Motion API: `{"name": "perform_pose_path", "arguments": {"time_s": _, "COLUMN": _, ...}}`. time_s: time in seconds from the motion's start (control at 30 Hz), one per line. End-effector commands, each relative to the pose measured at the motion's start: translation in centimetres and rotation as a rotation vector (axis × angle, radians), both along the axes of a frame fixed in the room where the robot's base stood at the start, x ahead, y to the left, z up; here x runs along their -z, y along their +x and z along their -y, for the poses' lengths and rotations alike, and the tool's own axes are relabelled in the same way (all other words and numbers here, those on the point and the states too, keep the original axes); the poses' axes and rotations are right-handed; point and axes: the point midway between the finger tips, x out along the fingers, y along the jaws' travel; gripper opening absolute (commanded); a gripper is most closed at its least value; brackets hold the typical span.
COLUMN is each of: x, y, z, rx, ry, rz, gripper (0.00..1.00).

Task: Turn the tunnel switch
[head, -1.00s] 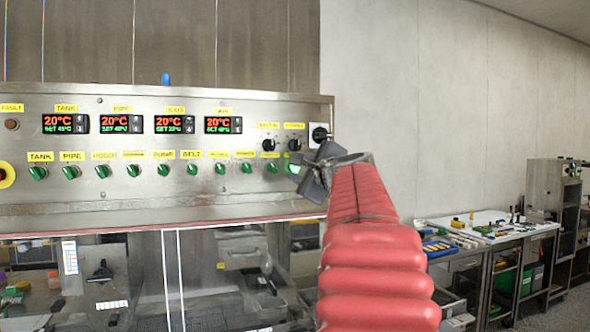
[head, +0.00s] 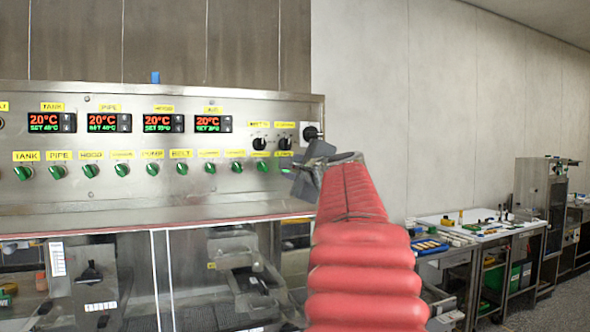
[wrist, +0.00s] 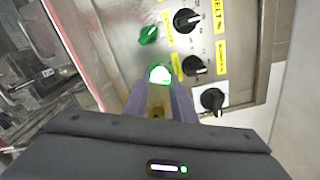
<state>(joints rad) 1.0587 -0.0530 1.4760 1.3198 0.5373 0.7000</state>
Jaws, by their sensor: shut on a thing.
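The steel control panel (head: 290,105) has a row of green switches under yellow labels. The switch at the row's right end (wrist: 160,74) glows bright green in the wrist view, between the fingertips of my gripper (wrist: 158,88). My gripper, also in the head view (head: 298,182), is shut on this switch at the panel's lower right. In the head view the gripper mostly hides the switch, and I cannot read its label there. The neighbouring green switch (wrist: 149,35) is unlit and turned at a slant. My red-sleeved arm reaches up from below.
Two black knobs (head: 259,143) (head: 284,143) and a black rotary handle on a white plate (head: 311,133) sit close above the gripper. Red displays (head: 52,122) read 20°C. Clear panes cover the machine below. A workbench (head: 465,226) with small items stands at the right.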

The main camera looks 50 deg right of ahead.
Motion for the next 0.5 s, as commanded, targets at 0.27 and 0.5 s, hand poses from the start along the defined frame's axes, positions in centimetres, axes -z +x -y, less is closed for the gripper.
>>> {"name": "perform_pose_path", "arguments": {"time_s": 0.27, "x": -0.08, "y": 0.21, "z": -0.44, "rx": -0.012, "ry": -0.177, "rz": -0.106, "gripper": 0.01}}
{"name": "perform_pose_path", "arguments": {"time_s": 0.5, "x": -0.03, "y": 0.25, "z": -0.46, "rx": -0.014, "ry": -0.37, "rz": -0.221, "gripper": 0.01}}
